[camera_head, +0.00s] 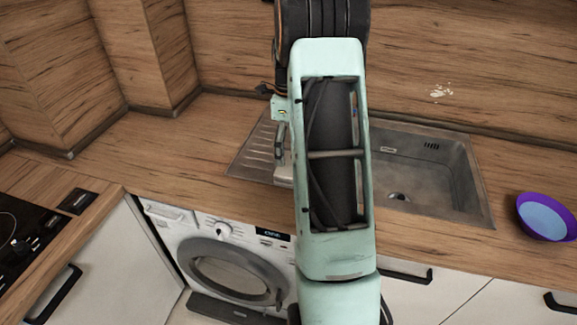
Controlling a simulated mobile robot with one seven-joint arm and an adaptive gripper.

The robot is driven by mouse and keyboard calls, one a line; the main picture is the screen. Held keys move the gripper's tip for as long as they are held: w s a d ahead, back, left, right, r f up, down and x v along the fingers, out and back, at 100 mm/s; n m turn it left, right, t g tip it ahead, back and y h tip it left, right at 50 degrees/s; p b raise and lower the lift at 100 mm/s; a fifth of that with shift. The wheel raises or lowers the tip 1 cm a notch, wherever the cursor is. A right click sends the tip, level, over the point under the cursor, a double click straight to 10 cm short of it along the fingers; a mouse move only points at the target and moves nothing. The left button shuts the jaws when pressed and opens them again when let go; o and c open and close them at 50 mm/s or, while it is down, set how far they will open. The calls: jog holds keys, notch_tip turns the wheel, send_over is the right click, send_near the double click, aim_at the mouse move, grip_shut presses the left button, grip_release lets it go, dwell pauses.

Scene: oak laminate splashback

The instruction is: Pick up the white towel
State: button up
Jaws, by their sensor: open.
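I cannot make out a white towel for certain. A small pale patch (284,174) shows at the left edge of my arm, over the sink's drainboard, and most of it is hidden. I cannot tell whether it is cloth. My mint-green arm stands upright in the middle of the view and covers much of the sink. Part of my gripper (281,145) shows just left of the arm, pointing down above the drainboard close to the pale patch. It is open, and the rest of it is hidden behind the arm.
A steel sink (425,165) is set in the wooden counter (160,150). A purple bowl (545,217) with a light blue inside stands at the right. A black hob (30,235) is at the left. A washing machine (230,260) sits below. The counter left of the sink is clear.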

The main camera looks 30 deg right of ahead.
jog(key=f, duration=0.2)
jog(key=f+p, duration=0.1)
jog(key=f, duration=0.4)
jog(key=shift+w+d+f, duration=0.15)
jog(key=shift+d+f, duration=0.1)
jog(key=c, duration=1.2)
jog(key=shift+r, duration=0.1)
